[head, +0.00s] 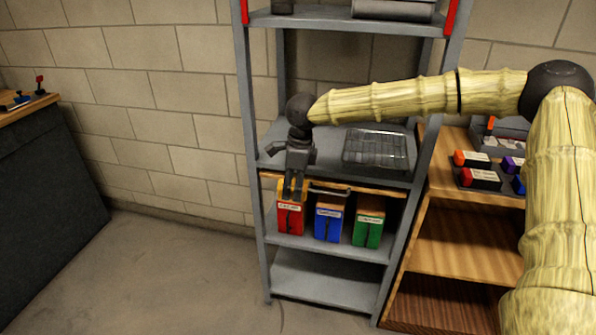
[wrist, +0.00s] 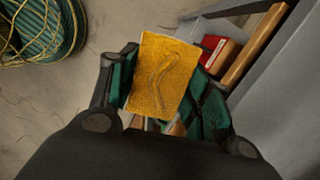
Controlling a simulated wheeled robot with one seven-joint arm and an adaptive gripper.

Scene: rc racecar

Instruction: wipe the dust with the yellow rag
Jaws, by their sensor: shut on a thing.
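The yellow rag (wrist: 163,65) lies flat between the fingers of my gripper (wrist: 163,88) in the wrist view, with a crease down its middle. My gripper is shut on it. In the head view my gripper (head: 292,192) points down at the front left of a grey metal shelf unit (head: 245,110), just above or in front of the red box (head: 290,220). The rag is hard to make out there. I cannot make out any dust in either view.
A blue box (head: 328,225) and a green box (head: 367,230) stand beside the red one. A wire basket (head: 375,150) sits on the shelf above. A wooden cabinet (head: 455,245) stands at right. A coiled green hose (wrist: 40,30) lies on the floor. The floor at left is clear.

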